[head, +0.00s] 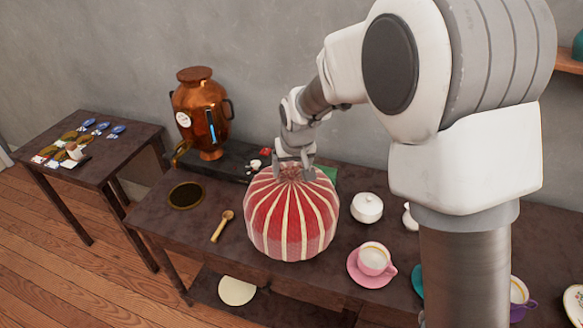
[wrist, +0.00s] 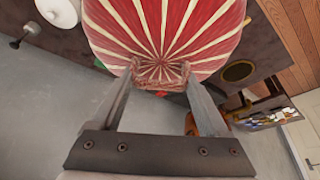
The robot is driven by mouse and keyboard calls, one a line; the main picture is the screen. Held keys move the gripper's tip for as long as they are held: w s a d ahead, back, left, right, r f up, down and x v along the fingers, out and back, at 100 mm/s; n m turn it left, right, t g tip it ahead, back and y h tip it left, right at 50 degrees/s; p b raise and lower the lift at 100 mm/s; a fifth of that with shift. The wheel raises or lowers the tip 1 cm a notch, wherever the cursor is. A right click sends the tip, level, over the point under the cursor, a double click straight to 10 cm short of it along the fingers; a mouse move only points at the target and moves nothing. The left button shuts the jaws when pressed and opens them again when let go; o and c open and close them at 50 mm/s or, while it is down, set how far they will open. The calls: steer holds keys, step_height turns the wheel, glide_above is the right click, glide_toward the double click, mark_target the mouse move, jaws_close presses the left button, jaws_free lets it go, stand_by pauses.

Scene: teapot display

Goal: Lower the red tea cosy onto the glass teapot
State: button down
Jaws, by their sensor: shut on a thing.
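The red tea cosy (head: 292,215) with cream stripes is upright in the middle of the head view, over the dark table. My gripper (head: 294,160) is above it, shut on the gathered top of the cosy. In the wrist view my gripper's fingers (wrist: 160,80) hold the bunched top, and the striped cosy (wrist: 165,35) spreads out beyond them. The glass teapot is not visible in either view. I cannot tell whether it is under the cosy, or whether the cosy touches the table.
A copper urn (head: 203,112) stands behind left. A wooden spoon (head: 222,226) and a dark round mat (head: 186,195) lie left of the cosy. A white lidded pot (head: 367,207) and a cup on a pink saucer (head: 356,275) stand close on the right. A side table (head: 95,178) is far left.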

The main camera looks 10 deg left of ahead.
mark_target(292, 182)
steer(key=shift+f+b, duration=2.35)
steer(key=shift+f, duration=0.75)
steer(key=shift+f+b, duration=0.3)
steer(key=shift+b, duration=0.1)
jaws_free()
steer(key=shift+r+p, duration=2.3)
steer(key=shift+r, duration=1.25)
